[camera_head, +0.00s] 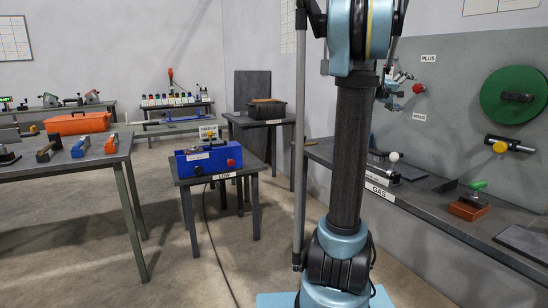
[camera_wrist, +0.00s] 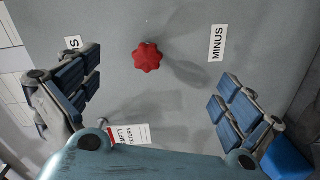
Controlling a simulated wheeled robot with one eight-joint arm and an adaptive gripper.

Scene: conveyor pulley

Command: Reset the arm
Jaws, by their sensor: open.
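My gripper (camera_head: 395,90) shows partly behind my arm in the head view, close to the grey wall panel. A small red knob (camera_head: 418,88) sits on that panel just right of the gripper, between the PLUS label (camera_head: 428,58) and the MINUS label (camera_head: 419,117). In the wrist view my gripper (camera_wrist: 160,82) is open, with its blue-padded fingers spread wide to the left and right. The lobed red knob (camera_wrist: 147,58) shows between the fingers, and neither finger touches it. Nothing is held. My arm stands upright in the head view and hides part of the bench behind it.
The bench labelled GAS (camera_head: 405,195) runs along the right wall below the panel, with a brown block (camera_head: 468,207) on it. A green wheel (camera_head: 514,95) is on the wall. A blue box (camera_head: 208,160) stands on a low table, left. The floor between the tables is open.

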